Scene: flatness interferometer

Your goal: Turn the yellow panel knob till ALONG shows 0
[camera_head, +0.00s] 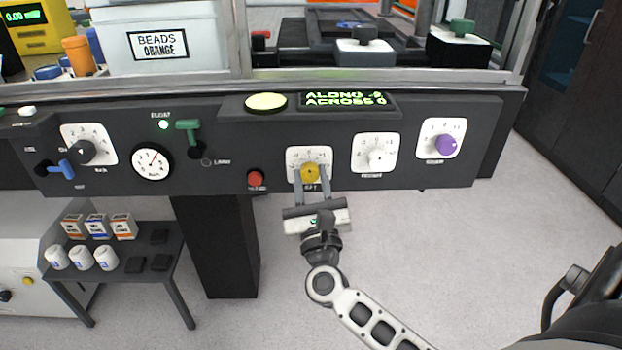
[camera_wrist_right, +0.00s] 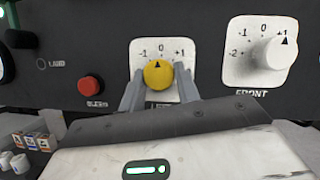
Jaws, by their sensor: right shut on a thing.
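The yellow panel knob (camera_head: 309,173) sits on a white dial plate on the dark panel. It also shows in the right wrist view (camera_wrist_right: 158,75), its black pointer near the 0 mark. My right gripper (camera_head: 312,178) is shut on the knob, one finger at each side; its fingers (camera_wrist_right: 160,88) hide the plate's lower part. The green display (camera_head: 348,101) reads ALONG with a minus sign and a digit too blurred to tell, above ACROSS 0. My left gripper is not in view.
A white knob (camera_head: 377,158) and a purple knob (camera_head: 446,145) are to the right on the panel. A red button (camera_head: 256,178) is close on the left. A green lever (camera_head: 188,131) is farther left. The floor in front is clear.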

